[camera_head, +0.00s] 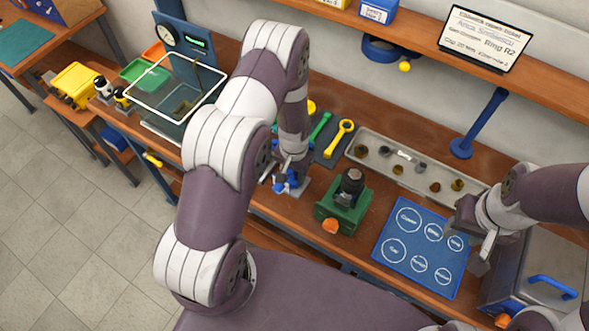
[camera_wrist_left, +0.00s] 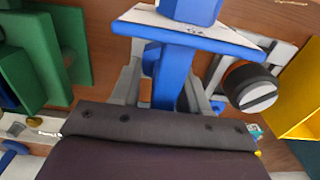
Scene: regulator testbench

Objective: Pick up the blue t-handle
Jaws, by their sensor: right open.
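The blue t-handle (camera_head: 289,184) is at the bench's front edge, just below my left gripper (camera_head: 291,163), which partly covers it. In the left wrist view, a blue upright part (camera_wrist_left: 165,75) stands between the two grey fingers of my left gripper (camera_wrist_left: 162,82), under a white-topped blue plate marked in small print. The fingers are close to its sides; whether they grip it is unclear. My right gripper (camera_head: 481,250) is open and empty, over the right edge of the blue mat.
A green block with a dark fitting (camera_head: 351,187) stands right of the left gripper. Behind are a yellow wrench (camera_head: 339,141) and a long grey parts tray (camera_head: 375,152). The blue mat with white circles (camera_head: 414,262) is bare. A wire-rimmed bin (camera_head: 178,105) stands at left.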

